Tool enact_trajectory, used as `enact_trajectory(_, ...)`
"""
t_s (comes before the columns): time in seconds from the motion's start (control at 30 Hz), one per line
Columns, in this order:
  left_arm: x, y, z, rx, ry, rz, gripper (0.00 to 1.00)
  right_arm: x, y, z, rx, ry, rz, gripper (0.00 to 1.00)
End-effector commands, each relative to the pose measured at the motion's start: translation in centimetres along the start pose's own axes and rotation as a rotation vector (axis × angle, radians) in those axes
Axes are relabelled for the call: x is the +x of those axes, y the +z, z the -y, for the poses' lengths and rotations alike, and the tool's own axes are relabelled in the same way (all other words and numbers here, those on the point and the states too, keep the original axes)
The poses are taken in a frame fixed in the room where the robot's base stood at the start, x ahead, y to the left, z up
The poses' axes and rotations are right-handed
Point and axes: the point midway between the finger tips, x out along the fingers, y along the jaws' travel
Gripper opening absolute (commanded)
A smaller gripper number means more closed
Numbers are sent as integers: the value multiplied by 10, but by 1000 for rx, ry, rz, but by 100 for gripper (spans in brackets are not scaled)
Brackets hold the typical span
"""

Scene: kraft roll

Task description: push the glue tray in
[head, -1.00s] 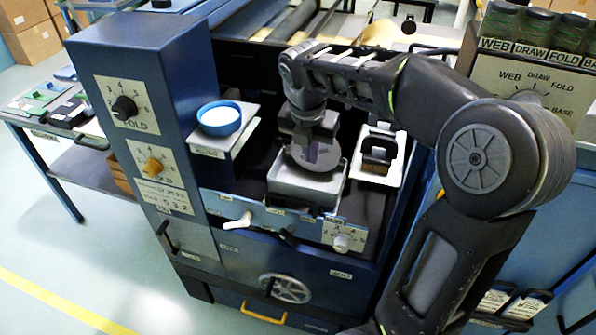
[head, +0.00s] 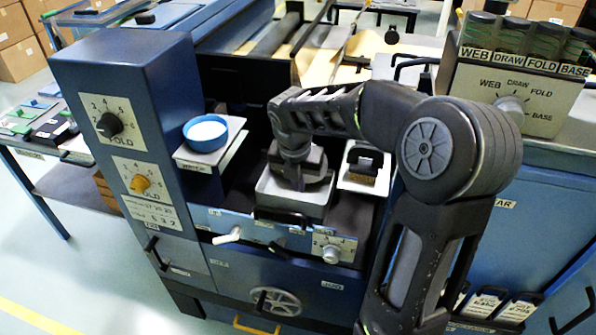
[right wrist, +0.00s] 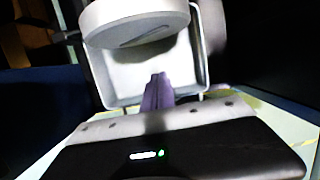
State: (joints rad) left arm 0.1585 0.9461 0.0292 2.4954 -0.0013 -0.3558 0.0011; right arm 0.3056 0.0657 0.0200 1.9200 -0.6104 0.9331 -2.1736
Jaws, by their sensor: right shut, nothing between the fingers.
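The glue tray appears to be the pale grey, open box (head: 318,208) in the middle of the blue machine's top, with a dark bar handle (head: 282,217) at its front edge. My right gripper (head: 300,170) is over the tray, and its body hides much of the inside. In the right wrist view the gripper's purple fingers (right wrist: 158,88) are together and empty, in front of the tray's pale interior (right wrist: 120,75). I cannot tell whether they touch it. A pale round part (right wrist: 135,22) covers the tray's top there; I cannot tell what it is. My left gripper is not in view.
A blue-rimmed dish (head: 206,132) stands on a plate left of the tray. A dark-handled brush-like tool (head: 363,170) lies in a pale holder at right. Knobs and a white lever (head: 228,236) stick out of the front panel. A labelled control box (head: 520,85) stands at right.

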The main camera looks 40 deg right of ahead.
Motion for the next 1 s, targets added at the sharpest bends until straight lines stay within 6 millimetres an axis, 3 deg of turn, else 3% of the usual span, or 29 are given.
enact_trajectory(0.13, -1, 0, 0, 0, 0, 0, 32, 32, -1, 1, 1, -4, -4, 0)
enact_trajectory(0.4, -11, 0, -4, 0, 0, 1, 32, 37, 35, 0, 3, 0, 0, 0)
enact_trajectory(1.0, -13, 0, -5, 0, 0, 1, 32, 39, 39, 1, 1, -1, 0, 0)
